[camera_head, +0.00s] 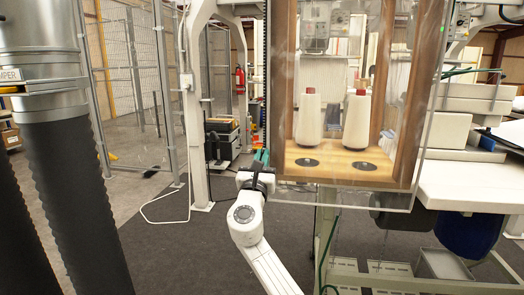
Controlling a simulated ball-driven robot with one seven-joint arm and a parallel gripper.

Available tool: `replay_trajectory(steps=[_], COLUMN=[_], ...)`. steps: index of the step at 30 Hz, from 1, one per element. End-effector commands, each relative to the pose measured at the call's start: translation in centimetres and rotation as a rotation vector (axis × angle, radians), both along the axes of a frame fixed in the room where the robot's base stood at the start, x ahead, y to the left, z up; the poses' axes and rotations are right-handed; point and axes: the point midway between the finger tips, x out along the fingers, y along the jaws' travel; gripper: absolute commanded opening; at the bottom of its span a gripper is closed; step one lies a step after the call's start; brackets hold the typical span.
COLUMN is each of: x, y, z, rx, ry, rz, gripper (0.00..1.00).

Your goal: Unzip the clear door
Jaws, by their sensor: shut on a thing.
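The clear door (350,199) is a transparent panel hanging in front of a wooden cabinet in the upper middle. A thin dark zipper strip (267,75) runs down its left edge. My gripper (262,166) is at the low end of that strip, near the door's bottom left corner. Its jaws are shut on the zipper pull, which is mostly hidden by the fingers. The strip's opening state cannot be told at this size.
Two white thread cones (357,122) stand on the cabinet's wooden floor (332,170) behind the door. A white worktable (470,188) is close on the right. A white post (196,110) and mesh fence (128,60) stand left.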

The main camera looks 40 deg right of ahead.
Motion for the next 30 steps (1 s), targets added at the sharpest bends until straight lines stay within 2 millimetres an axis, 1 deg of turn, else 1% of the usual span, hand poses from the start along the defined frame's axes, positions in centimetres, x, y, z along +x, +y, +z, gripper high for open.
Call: replay_trajectory(steps=[1, 6, 11, 20, 21, 24, 27, 30], x=[0.0, 0.0, 0.0, 0.0, 0.0, 0.0, 0.0, 0.0], y=[0.1, 0.1, 0.1, 0.1, 0.1, 0.1, 0.0, 0.0], z=[-1.2, -2.5, -2.9, -2.8, -2.8, -2.8, -2.8, -2.8], rx=[-0.002, -0.001, 0.0, 0.0, 0.0, 0.0, 0.0, 0.0], ry=[0.0, 0.001, 0.001, 0.001, 0.001, 0.001, 0.0, 0.0], rz=[0.001, 0.001, 0.002, 0.002, 0.002, 0.002, 0.001, 0.001], gripper=[0.0, 0.0, 0.0, 0.0, 0.13, 0.23, 0.31, 0.31])
